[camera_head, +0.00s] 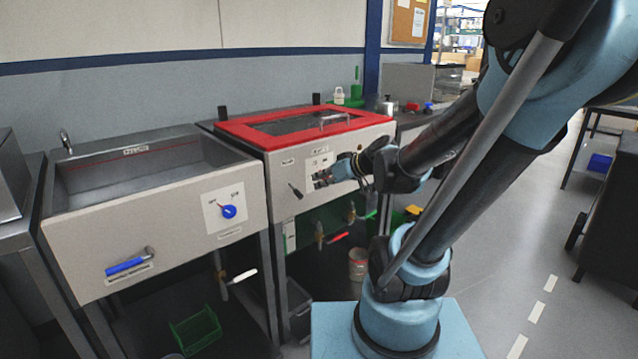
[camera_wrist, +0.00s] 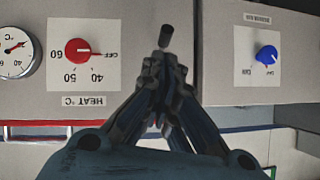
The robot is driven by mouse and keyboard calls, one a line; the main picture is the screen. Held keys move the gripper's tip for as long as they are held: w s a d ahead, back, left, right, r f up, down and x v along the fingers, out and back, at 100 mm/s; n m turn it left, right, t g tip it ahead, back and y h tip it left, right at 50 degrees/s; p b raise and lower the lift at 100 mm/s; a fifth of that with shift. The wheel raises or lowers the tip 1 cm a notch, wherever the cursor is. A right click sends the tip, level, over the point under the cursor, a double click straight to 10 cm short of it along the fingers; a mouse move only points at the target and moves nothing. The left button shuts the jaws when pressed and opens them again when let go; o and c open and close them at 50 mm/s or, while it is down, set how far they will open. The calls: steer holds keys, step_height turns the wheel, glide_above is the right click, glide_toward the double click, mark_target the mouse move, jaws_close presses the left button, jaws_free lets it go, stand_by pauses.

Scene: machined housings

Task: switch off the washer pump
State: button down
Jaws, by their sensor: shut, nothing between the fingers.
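A blue knob (camera_head: 228,211) sits on a white plate on the front of the left grey tank. It also shows in the wrist view (camera_wrist: 267,55) to the right; its plate's small print is hard to read. A black lever (camera_head: 296,190) sticks out of the front of the red-topped washer (camera_head: 282,172); its dark end (camera_wrist: 165,36) shows just beyond my fingertips in the wrist view. A red heat knob (camera_wrist: 78,51) is left of it, pointing near OFF. My gripper (camera_head: 320,181) is shut and empty before the washer front. I cannot tell whether it touches the lever.
A dial gauge (camera_wrist: 15,47) is at the wrist view's left edge. A blue-handled lever (camera_head: 126,266) is low on the left tank. Valves with white (camera_head: 243,275) and red (camera_head: 337,237) handles hang below the tanks. Open floor (camera_head: 505,285) lies to the right.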

steer(key=shift+v, duration=0.8)
steer(key=shift+d, duration=0.1)
steer(key=s+d+f+m+g+h, duration=0.3)
steer(key=s+d+f+m+h, duration=0.15)
steer(key=s+d, duration=0.35)
steer(key=s+d+f+m+g+h, duration=0.25)
steer(key=s+d+f+h, duration=0.2)
steer(key=s+d, duration=0.35)
step_height(320, 180, up, 17)
steer(key=m+y, duration=0.5)
steer(key=m, duration=0.5)
glide_above(296, 192)
steer(key=s+d, duration=0.2)
steer(key=d, duration=0.7)
steer(key=x, duration=1.4)
steer(key=shift+f, duration=0.2)
